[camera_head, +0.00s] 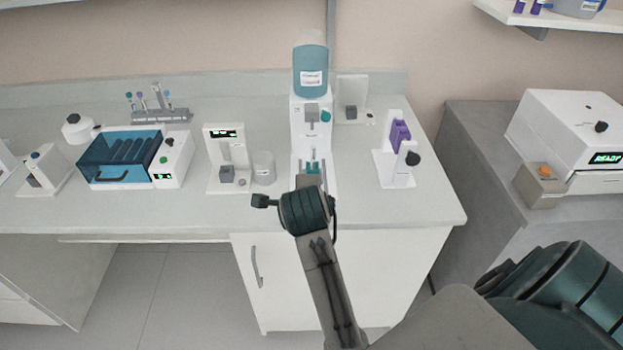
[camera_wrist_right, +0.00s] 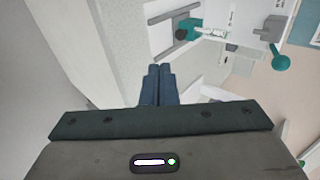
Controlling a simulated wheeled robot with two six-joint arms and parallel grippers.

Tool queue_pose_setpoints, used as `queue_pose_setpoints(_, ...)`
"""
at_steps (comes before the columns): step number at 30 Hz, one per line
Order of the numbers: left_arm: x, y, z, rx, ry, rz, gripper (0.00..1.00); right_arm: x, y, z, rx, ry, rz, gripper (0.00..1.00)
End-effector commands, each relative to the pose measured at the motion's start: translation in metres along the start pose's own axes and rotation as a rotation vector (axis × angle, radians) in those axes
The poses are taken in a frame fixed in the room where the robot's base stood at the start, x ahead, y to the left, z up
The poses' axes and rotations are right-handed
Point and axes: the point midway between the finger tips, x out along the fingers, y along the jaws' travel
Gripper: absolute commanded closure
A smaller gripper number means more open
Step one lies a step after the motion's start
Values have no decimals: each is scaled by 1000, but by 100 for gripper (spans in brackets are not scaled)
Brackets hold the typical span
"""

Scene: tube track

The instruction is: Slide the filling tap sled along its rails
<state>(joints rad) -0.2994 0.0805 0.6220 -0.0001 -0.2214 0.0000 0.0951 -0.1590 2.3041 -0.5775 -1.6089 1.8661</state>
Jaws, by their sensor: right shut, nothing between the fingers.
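In the right wrist view the teal sled part (camera_wrist_right: 186,29) lies between two grey rails (camera_wrist_right: 172,14). My right gripper (camera_wrist_right: 160,70) is shut and empty, its fingertips a little short of the nearer rail in the picture; whether they touch anything is unclear. In the head view my right wrist hides the gripper and the front of the base. My left gripper is not in view.
A white cup (camera_head: 263,168) and a small white device (camera_head: 222,150) stand left of the station. A white stand with a purple part (camera_head: 400,133) is to the right. A blue-lidded box (camera_head: 118,158) is further left. The bench front right is clear.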

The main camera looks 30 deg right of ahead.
Motion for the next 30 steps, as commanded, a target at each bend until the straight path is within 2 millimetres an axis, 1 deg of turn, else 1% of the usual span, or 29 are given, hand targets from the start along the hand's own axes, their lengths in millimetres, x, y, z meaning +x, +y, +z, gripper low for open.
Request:
queue_pose_setpoints(4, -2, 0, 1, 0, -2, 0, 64, 5, 0, 0, 25, 3, 6, 100)
queue_pose_setpoints(8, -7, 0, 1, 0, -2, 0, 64, 22, 0, -1, 21, 5, 5, 100)
queue_pose_setpoints(15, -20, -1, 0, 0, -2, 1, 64, 73, -1, -2, 19, 6, 7, 100)
queue_pose_setpoints(19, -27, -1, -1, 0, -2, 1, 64, 99, -1, -1, 20, 4, 7, 100)
queue_pose_setpoints(21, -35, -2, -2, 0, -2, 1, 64, 106, -12, -1, 22, 3, 3, 100)
queue_pose_setpoints(24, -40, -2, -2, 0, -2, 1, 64, 117, -20, -1, 23, 2, 3, 100)
queue_pose_setpoints(30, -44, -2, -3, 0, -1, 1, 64, 127, -26, -1, 23, 0, 5, 100)
